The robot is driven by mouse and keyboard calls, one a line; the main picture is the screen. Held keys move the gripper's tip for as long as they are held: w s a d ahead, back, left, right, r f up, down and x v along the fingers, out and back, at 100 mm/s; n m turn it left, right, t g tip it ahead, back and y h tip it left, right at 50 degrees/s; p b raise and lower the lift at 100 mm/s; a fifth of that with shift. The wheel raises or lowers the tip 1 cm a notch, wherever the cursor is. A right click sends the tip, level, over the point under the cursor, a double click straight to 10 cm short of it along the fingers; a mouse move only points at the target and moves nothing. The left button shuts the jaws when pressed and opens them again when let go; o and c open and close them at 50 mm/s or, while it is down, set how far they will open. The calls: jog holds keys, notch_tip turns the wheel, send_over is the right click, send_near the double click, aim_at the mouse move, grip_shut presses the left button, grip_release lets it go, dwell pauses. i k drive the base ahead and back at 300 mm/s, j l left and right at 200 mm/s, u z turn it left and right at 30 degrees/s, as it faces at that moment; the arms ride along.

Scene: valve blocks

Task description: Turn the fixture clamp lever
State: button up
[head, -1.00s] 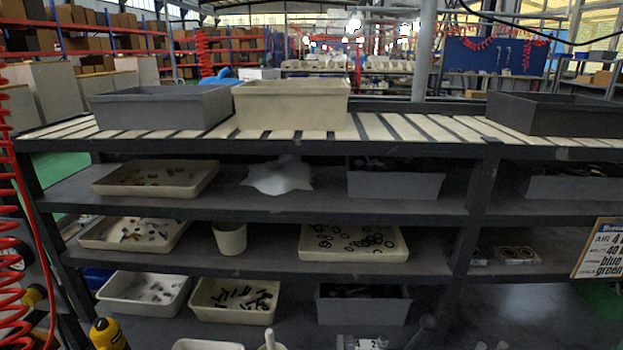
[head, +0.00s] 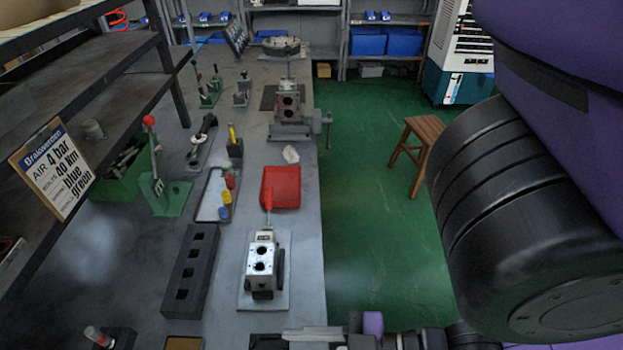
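A silver valve block (head: 262,262) with dark round holes stands upright on a pale fixture plate (head: 246,297) in the lower middle of the head view. A thin upright rod, which may be the clamp lever (head: 268,218), rises at its far side and overlaps the red tray in the picture. I cannot tell for sure which part is the clamp lever. My arm runs along the bottom edge, with what looks like my gripper (head: 310,335) in front of the fixture, apart from the block. Its fingers are not clear.
A dark holed rack (head: 191,271) lies left of the fixture. A red tray (head: 281,187) lies beyond it, then a vise (head: 290,130) holding another block. A green-based stand with a red-knobbed lever (head: 152,145) is at left. The floor right of the bench is clear to a stool (head: 416,150).

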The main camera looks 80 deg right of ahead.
aim_at(270, 189)
jog(key=z, duration=1.15)
jog(key=k+l+u, duration=0.2)
jog(key=l, duration=0.25)
